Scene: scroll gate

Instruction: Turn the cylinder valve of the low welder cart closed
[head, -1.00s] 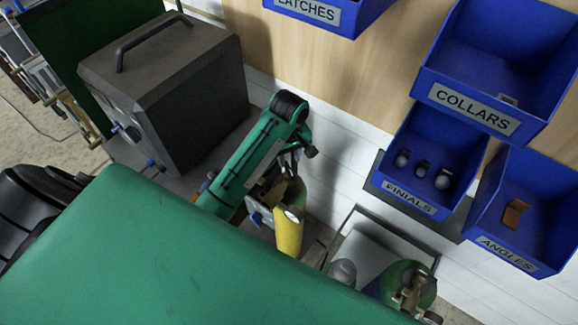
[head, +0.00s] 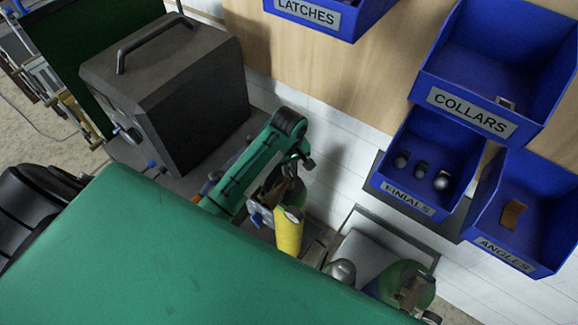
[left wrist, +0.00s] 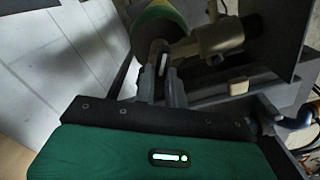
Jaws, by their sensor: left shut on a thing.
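A gas cylinder with a yellow body (head: 288,235) and green shoulder stands at the middle of the head view, behind my green body. In the left wrist view its green and yellow top (left wrist: 160,18) is above my fingers, beside a brass-coloured regulator (left wrist: 222,37). My left gripper (head: 276,192) is at the cylinder's top; in the wrist view its fingers (left wrist: 161,84) are shut on the small valve handle (left wrist: 161,50). The handle is mostly hidden between the fingers, so its turn angle cannot be told. My right gripper is not in view.
A grey boxy machine with a handle (head: 170,95) stands left of my arm. Another green cylinder (head: 402,287) and a grey panel (head: 372,258) are at lower right. Blue wall bins, including the collars bin (head: 440,97), hang at the right.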

